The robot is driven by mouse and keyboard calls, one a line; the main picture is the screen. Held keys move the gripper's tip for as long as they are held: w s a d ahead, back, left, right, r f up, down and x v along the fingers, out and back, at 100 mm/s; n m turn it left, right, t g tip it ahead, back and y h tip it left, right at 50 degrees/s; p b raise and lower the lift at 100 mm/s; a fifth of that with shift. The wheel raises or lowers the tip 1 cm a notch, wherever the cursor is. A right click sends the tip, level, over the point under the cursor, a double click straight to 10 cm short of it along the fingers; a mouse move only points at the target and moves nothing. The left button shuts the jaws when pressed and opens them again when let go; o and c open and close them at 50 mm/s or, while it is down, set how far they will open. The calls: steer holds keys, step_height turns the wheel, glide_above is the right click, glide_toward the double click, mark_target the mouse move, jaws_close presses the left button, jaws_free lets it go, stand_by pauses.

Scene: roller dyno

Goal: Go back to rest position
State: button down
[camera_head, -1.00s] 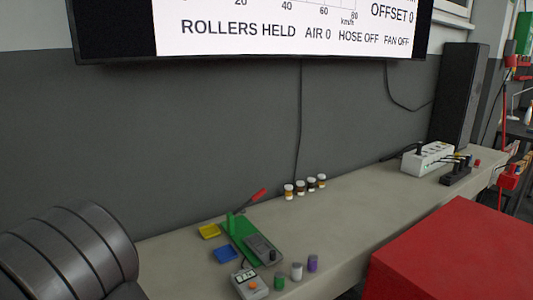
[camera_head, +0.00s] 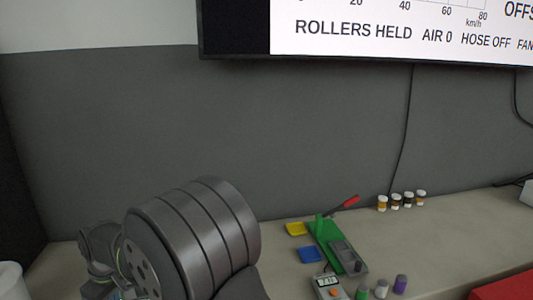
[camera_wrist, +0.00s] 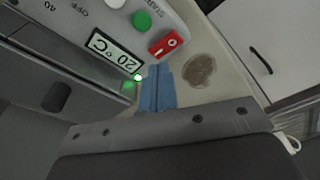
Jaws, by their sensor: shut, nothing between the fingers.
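My gripper (camera_wrist: 159,72) shows in the wrist view as two blue fingers lying side by side, shut with nothing between them. The fingertips are in front of a light grey device (camera_wrist: 185,15), close to its lit corner; I cannot tell whether they touch it. The device has a display reading 20 °C (camera_wrist: 114,52), a red rocker switch (camera_wrist: 166,44) and a green button (camera_wrist: 142,21). I cannot make out the gripper in the head view.
In the head view, the bench (camera_head: 440,238) holds a green board (camera_head: 325,236), yellow (camera_head: 296,229) and blue (camera_head: 310,254) trays, a small meter (camera_head: 329,287) and several capped jars and vials. A wall screen (camera_head: 400,25) reads ROLLERS HELD. A brown patch (camera_wrist: 199,70) marks a pale surface beside the fingers.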

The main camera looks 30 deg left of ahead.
steer(key=w+d+r+n+g, duration=0.1)
steer(key=w+d+r+n, duration=0.1)
steer(key=r, duration=0.6)
steer(key=w+d+r+n+g+y, duration=0.1)
steer(key=w+d+r+n, duration=0.2)
steer(key=d+r, duration=0.2)
steer(key=shift+w+r+g, duration=0.3)
steer(key=shift+w+r, duration=0.1)
steer(key=shift+r, duration=1.5)
